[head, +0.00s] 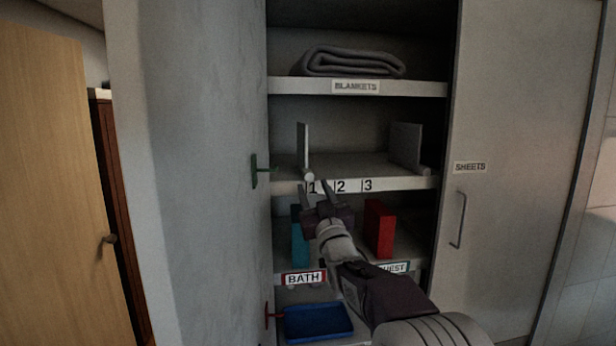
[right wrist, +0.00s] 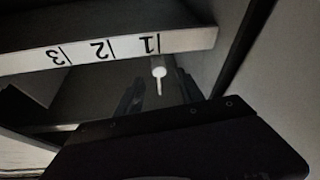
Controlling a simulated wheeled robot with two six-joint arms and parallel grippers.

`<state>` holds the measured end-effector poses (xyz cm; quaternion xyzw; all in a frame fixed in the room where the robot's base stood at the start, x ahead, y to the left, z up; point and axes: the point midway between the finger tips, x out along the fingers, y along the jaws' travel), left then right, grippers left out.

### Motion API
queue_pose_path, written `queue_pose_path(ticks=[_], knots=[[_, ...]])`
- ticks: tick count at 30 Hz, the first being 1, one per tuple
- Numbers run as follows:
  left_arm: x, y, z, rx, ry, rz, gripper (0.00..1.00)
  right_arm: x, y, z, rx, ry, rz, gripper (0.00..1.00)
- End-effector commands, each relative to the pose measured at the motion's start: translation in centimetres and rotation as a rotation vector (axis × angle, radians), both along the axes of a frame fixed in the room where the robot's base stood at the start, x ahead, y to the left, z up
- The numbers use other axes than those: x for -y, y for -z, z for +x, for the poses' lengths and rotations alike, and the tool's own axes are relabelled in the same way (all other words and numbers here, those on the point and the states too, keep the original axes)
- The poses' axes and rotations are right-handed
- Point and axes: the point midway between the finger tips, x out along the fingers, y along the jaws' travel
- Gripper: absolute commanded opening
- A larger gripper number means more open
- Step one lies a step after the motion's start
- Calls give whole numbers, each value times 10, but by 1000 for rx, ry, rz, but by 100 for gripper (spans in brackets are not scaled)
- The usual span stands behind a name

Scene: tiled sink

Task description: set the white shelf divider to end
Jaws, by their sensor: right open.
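The white shelf divider (head: 303,145) stands upright near the left end of the middle shelf (head: 350,168). Its round white knob (head: 308,176) sits at the shelf's front edge, just left of the number 1. The knob also shows in the right wrist view (right wrist: 159,72), with a thin pale stem. My right gripper (head: 316,190) is open and empty, just below and in front of the knob. In the right wrist view its dark fingers (right wrist: 160,97) lie on either side of the stem's line; contact cannot be told. My left gripper is not in view.
A grey panel (head: 405,146) stands at the shelf's right end. A folded blanket (head: 352,62) lies above. Below are a teal block (head: 298,240), a red block (head: 379,228) and a blue tray (head: 318,322). The shelf between the panels is clear. A closed door (head: 510,150) stands right.

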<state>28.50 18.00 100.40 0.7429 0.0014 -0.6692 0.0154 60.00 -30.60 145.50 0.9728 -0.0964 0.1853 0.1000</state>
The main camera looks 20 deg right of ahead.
Motion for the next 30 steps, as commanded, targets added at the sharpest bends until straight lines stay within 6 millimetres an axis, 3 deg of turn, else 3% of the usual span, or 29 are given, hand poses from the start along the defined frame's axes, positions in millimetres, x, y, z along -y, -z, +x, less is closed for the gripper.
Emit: queue_pose_path(ticks=[1,3,9,19,24,30], knots=[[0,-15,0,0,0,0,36,2,-11,11,-1,0,1,45],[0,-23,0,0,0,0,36,4,-17,25,-2,0,1,45],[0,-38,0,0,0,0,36,8,-25,51,-1,0,1,45],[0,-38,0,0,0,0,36,9,-24,57,-1,0,1,45],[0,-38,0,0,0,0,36,9,-24,57,-1,0,1,0],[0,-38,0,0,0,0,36,9,-24,57,-1,0,0,0]])
